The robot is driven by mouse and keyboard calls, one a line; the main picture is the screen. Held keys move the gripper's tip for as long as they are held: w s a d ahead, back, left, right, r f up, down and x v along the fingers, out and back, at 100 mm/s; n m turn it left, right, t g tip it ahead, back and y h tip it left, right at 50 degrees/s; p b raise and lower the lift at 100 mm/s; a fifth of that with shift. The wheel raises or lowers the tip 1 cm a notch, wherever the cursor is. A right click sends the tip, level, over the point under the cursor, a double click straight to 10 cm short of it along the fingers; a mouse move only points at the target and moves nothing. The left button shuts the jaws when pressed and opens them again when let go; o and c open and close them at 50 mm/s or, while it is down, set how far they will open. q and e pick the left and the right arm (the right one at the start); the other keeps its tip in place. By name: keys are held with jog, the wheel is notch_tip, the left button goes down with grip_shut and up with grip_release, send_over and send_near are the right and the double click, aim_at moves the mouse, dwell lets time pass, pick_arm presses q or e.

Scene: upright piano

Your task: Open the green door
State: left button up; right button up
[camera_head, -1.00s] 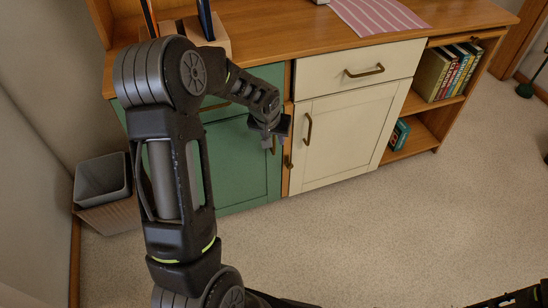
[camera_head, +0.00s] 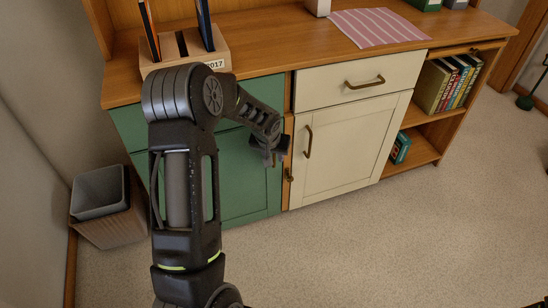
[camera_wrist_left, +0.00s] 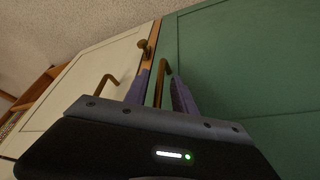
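The green door (camera_head: 248,185) is the lower left front of the cabinet and looks shut. It also shows in the left wrist view (camera_wrist_left: 245,60). My left gripper (camera_head: 268,150) is at the door's right edge, in front of its brass handle. In the left wrist view the brass handle (camera_wrist_left: 163,68) stands between the two purple fingers of my left gripper (camera_wrist_left: 160,88). The fingers look apart, with gaps beside the handle. A small brass knob (camera_wrist_left: 144,44) sits on the wooden strip beside the door. My arm hides part of the door in the head view.
A cream door (camera_head: 345,150) and cream drawer (camera_head: 360,82) are right of the green door. Open shelves with books (camera_head: 450,82) stand farther right. A grey bin (camera_head: 100,192) stands at the left by the wall. The carpet (camera_head: 390,245) in front is clear.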

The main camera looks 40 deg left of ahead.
pick_arm(q)
jog(key=shift+w+f, duration=0.15)
jog(key=shift+f, duration=0.2)
jog(key=shift+c, duration=0.5)
grip_shut()
dwell(0.8)
